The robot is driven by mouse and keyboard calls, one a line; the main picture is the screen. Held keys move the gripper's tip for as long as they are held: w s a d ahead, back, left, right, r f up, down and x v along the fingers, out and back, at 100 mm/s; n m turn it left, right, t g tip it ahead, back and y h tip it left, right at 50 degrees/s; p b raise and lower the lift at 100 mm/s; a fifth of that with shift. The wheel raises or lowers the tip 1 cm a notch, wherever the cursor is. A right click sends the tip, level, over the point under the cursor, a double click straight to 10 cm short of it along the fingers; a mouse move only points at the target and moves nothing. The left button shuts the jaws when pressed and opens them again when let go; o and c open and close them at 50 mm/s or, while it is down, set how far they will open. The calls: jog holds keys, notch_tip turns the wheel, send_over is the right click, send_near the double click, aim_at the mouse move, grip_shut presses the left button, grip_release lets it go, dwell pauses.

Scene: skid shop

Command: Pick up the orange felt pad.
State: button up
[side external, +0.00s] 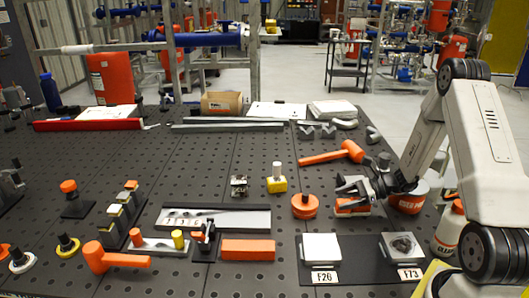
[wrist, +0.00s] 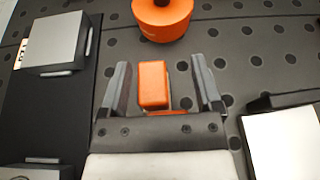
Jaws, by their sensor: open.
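An orange rectangular pad-like piece (wrist: 153,84) with rounded corners shows in the wrist view between the two fingers of my gripper (wrist: 166,82). There is a gap on each side of it, so neither finger visibly touches it. In the side view my gripper (side external: 350,190) is low over the right part of the table, with orange (side external: 352,208) showing beneath it, partly hidden. I cannot tell from the surfaces which of the two is felt.
A round orange piece (side external: 305,206) stands just beyond my fingertips; it also shows in the wrist view (wrist: 162,14). A dark plate (side external: 361,267) with two blocks and labels lies in front. An orange mallet (side external: 335,153) lies behind.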

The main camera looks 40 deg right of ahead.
aim_at(344, 201)
jog(key=shift+s+a+f+g, duration=0.2)
jog(key=shift+a+f, duration=0.15)
jog(key=shift+f, duration=0.15)
jog(key=shift+s+a+f+g, duration=0.1)
jog(key=shift+s+a+f, duration=0.05)
jog(key=shift+a+f, duration=0.25)
jog(key=shift+d, duration=0.1)
grip_shut()
jog(key=shift+r, duration=0.1)
jog(key=shift+w+d+r, duration=0.1)
jog(key=shift+d+r, duration=0.05)
jog(key=shift+r, duration=2.35)
jog(key=shift+w+d+r, duration=0.1)
jog(key=shift+r, duration=2.4)
